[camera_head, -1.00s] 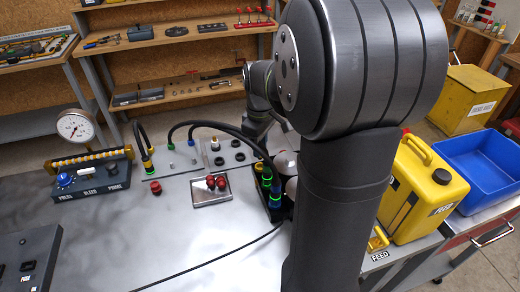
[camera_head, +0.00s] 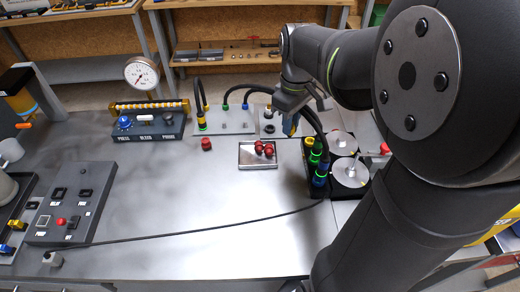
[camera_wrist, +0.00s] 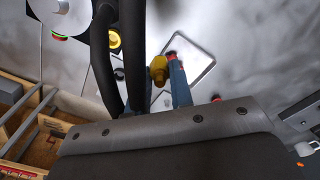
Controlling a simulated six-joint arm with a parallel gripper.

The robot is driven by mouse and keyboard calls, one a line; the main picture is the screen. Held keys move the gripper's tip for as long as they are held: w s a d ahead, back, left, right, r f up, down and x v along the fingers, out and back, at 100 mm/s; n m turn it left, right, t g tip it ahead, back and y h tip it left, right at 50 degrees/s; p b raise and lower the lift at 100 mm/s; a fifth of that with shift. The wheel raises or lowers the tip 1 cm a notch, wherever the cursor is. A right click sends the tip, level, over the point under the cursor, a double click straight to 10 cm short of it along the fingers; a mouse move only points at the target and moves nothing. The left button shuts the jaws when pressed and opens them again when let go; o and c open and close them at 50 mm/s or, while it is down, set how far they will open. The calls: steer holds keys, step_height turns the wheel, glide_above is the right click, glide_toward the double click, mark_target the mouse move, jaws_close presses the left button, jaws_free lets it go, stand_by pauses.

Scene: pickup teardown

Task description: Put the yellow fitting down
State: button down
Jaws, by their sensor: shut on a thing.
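The yellow fitting (camera_wrist: 158,69) is between the blue fingertips of my gripper (camera_wrist: 163,80) in the wrist view. My gripper is shut on it. In the head view my gripper (camera_head: 291,124) hangs over the bench, just right of the metal tray's far corner. The fitting cannot be clearly made out there. The shallow metal tray (camera_head: 258,163) holds red caps (camera_head: 264,148) toward its right side. The tray also shows beyond the fingers in the wrist view (camera_wrist: 196,56).
Black hoses (camera_head: 258,89) arch close behind and beside my gripper. A black holder (camera_head: 312,182) with green- and blue-ringed connectors stands right of the tray. A loose red cap (camera_head: 206,144) is left of it. A cable (camera_head: 205,229) crosses the front bench, otherwise largely clear.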

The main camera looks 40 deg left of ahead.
steer(key=s+a+f, duration=0.2)
steer(key=a, duration=0.1)
steer(key=s+a+f, duration=0.2)
steer(key=a, duration=0.1)
steer(key=s+a+f, duration=0.2)
steer(key=a, duration=0.2)
steer(key=shift+f, duration=2.45)
steer(key=c, duration=1.7)
jaws_free()
steer(key=shift+f, duration=0.15)
steer(key=shift+o, duration=0.8)
step_height(320, 180, up, 12)
steer(key=shift+r, duration=0.2)
